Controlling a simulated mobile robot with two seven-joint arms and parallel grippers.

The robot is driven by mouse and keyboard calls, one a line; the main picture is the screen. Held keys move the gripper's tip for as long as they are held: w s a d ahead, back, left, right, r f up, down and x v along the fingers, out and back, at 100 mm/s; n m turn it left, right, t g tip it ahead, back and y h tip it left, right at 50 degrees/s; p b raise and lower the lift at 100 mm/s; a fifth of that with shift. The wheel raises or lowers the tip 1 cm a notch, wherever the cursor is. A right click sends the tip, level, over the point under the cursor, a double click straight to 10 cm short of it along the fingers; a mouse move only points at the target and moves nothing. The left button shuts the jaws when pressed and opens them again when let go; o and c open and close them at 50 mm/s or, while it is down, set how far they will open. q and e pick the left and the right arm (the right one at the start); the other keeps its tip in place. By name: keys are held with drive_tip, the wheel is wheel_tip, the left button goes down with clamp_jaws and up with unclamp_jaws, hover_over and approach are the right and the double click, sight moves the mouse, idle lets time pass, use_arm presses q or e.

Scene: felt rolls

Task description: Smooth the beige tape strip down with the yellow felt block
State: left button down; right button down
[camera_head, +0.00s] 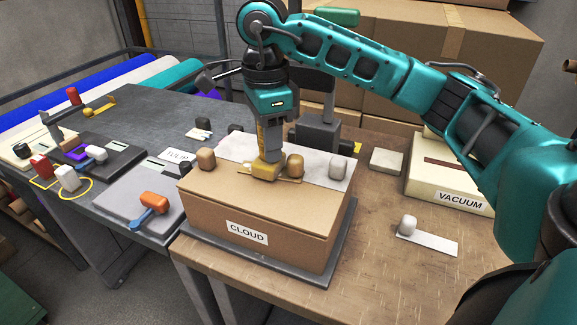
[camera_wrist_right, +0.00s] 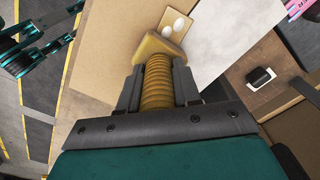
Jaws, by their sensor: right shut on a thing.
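My right gripper (camera_head: 266,158) is shut on the ribbed yellow handle (camera_wrist_right: 157,85) of the yellow felt block (camera_head: 262,172). The block is at the top of the cardboard box (camera_head: 225,200) labelled CLOUD, by the edge of a pale sheet (camera_head: 235,146). It also shows beyond the fingers in the wrist view (camera_wrist_right: 152,46). A narrow beige strip (camera_head: 288,180) shows beside the block, below a tan rounded weight (camera_head: 295,163). The block hides part of the strip, and I cannot tell whether the block presses on it.
A brown weight (camera_head: 206,158) and a grey weight (camera_head: 338,168) stand on the box top. A VACUUM box (camera_head: 440,185) and a weighted white strip (camera_head: 435,243) are at the right. The brown table (camera_head: 375,270) has free room in front.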

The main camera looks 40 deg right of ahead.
sight(248, 166)
drive_tip(key=shift+a+f, duration=0.1)
drive_tip(key=shift+w+a+p, duration=0.35)
drive_tip(key=shift+w+a, duration=0.3)
drive_tip(key=shift+w, duration=0.3)
drive_tip(key=shift+w+a, duration=0.1)
drive_tip(key=shift+w, duration=0.05)
drive_tip(key=shift+w+a, duration=0.55)
drive_tip(key=shift+w, duration=0.15)
drive_tip(key=shift+s+f, duration=0.1)
drive_tip(key=shift+s+d, duration=0.8)
drive_tip(key=shift+s, duration=0.15)
